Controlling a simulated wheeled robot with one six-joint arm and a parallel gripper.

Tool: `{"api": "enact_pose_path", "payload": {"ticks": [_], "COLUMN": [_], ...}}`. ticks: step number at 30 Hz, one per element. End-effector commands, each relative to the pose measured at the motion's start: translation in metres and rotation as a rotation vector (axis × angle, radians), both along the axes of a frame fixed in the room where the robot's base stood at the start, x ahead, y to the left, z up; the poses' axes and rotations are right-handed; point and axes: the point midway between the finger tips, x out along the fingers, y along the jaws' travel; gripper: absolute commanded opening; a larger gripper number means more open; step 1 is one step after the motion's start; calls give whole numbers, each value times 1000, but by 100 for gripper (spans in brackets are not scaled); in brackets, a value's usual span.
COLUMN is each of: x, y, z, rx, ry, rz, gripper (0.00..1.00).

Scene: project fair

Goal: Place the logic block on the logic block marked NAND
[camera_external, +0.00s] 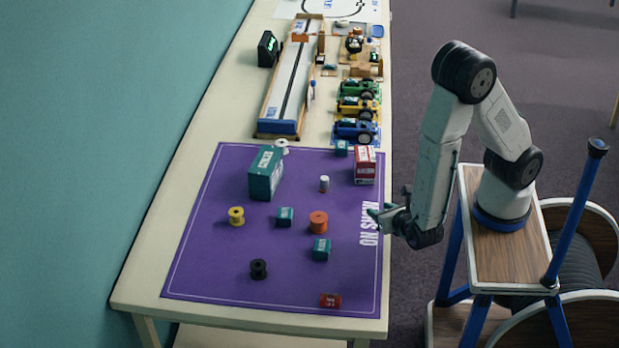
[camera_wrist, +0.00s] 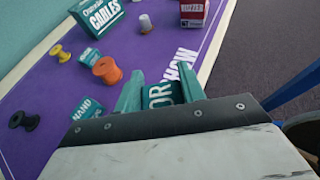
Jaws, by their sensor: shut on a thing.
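My gripper (camera_external: 380,214) is over the right edge of the purple mat, beside the "ON SHOW" lettering. In the wrist view my gripper (camera_wrist: 160,90) is shut on a teal logic block (camera_wrist: 158,97), whose face shows the letters "OR". A teal logic block (camera_wrist: 86,107) lying left of the gripper has a label that looks like NAND, partly cut off by my gripper. It appears to be the block (camera_external: 321,250) below the orange spool in the external view. Another teal block (camera_external: 285,217), also in the wrist view (camera_wrist: 90,56), sits left of that spool; its label is too small to read.
An orange spool (camera_external: 318,222) stands close to both blocks. Toy cars (camera_external: 357,130) stand behind.

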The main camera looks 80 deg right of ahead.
Motion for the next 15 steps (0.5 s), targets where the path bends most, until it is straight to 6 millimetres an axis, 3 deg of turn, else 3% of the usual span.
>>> {"api": "enact_pose_path", "payload": {"ticks": [1,5,10,15], "x": [3,10,34,78], "y": [15,40,44,47], "z": [4,11,10,5], "rx": [1,1,0,1], "ry": [-2,-2,-1,-1], "rz": [61,180,214,213], "gripper": [17,17,17,17]}}
